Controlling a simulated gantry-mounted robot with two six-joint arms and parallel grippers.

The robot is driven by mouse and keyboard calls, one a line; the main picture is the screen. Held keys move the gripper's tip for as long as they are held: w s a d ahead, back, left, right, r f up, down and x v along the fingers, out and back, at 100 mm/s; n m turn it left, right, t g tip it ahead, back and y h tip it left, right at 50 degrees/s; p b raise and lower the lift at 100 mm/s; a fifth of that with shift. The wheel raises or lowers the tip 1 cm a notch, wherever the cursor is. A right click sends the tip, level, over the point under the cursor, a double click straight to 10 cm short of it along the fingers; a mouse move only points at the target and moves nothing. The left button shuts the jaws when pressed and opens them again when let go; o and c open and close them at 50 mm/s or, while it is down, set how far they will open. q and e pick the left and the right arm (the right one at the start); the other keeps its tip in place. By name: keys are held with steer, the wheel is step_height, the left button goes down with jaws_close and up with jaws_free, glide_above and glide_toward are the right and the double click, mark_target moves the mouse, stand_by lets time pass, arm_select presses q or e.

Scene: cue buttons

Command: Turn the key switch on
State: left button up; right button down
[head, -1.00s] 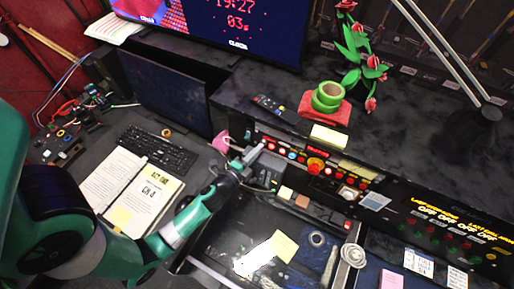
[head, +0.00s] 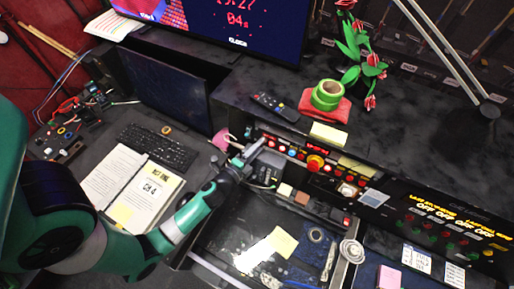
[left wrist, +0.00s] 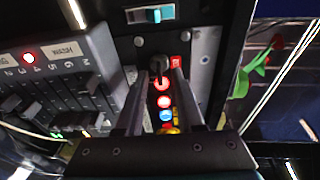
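A black key switch (left wrist: 158,68) sits on the metal panel in the left wrist view, with a small red label beside it. My left gripper (left wrist: 154,77) is open, with its two fingers apart on either side of the key switch. I cannot tell whether either finger touches it. In the head view my left gripper (head: 254,147) is at the left end of the black button console (head: 330,172); the key switch cannot be made out there behind the gripper. My right gripper is not in view.
Lit red and blue buttons (left wrist: 164,101) lie in a row below the key switch. A teal rocker switch (left wrist: 152,14) is above it. A grey slider box (left wrist: 75,70) stands close on the left. A red emergency button (head: 315,163) is farther along the console.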

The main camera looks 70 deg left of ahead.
arm_select(q)
steer(key=b+v, duration=0.4)
steer(key=v, duration=0.7)
steer(key=shift+s+d, duration=0.15)
steer(key=shift+s, duration=0.15)
steer(key=shift+r, duration=0.1)
